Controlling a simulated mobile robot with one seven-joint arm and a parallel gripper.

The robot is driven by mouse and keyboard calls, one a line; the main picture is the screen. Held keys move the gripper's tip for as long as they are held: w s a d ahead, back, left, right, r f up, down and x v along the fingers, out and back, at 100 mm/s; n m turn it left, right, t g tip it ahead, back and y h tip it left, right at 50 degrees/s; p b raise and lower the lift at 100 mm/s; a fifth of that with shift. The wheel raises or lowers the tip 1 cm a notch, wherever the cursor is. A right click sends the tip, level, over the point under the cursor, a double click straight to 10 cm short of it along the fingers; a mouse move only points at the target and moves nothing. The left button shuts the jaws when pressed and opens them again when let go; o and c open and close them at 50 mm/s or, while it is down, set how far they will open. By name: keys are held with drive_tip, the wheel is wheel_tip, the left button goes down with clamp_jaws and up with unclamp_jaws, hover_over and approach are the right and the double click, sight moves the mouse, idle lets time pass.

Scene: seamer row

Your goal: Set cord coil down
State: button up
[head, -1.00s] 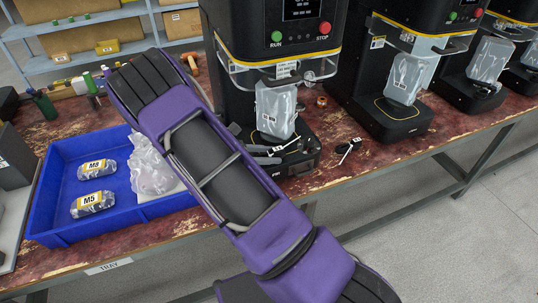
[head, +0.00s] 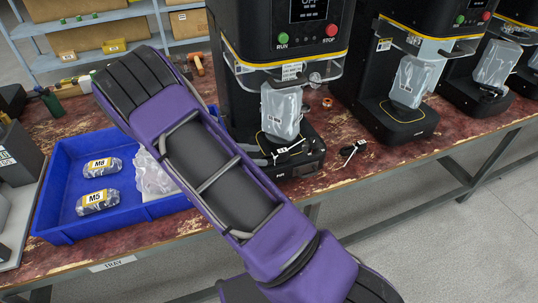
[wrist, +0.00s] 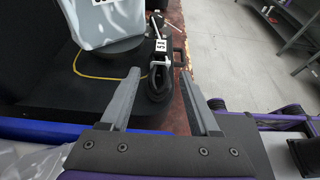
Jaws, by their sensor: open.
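A black cord coil (wrist: 158,84) with a white tag lies on the black base of the nearest seamer (head: 290,165), towards its front edge. In the head view its tag (head: 290,146) shows beside the grey finger ends, and my arm hides much of that area. My gripper (wrist: 160,73) is open, with one grey finger on each side of the coil and gaps visible between coil and fingers. A filled clear pouch (head: 281,112) stands upright on the same base, behind the coil; it also shows in the wrist view (wrist: 106,20).
A blue tray (head: 62,185) on the left holds bags marked M8 (head: 101,166) and M5 (head: 97,202) and another clear bag (head: 152,178). Another tagged black item (head: 353,150) lies on the worn table right of the seamer. More seamers (head: 402,118) stand rightward.

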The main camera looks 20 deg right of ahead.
drive_tip(key=shift+v, duration=2.75)
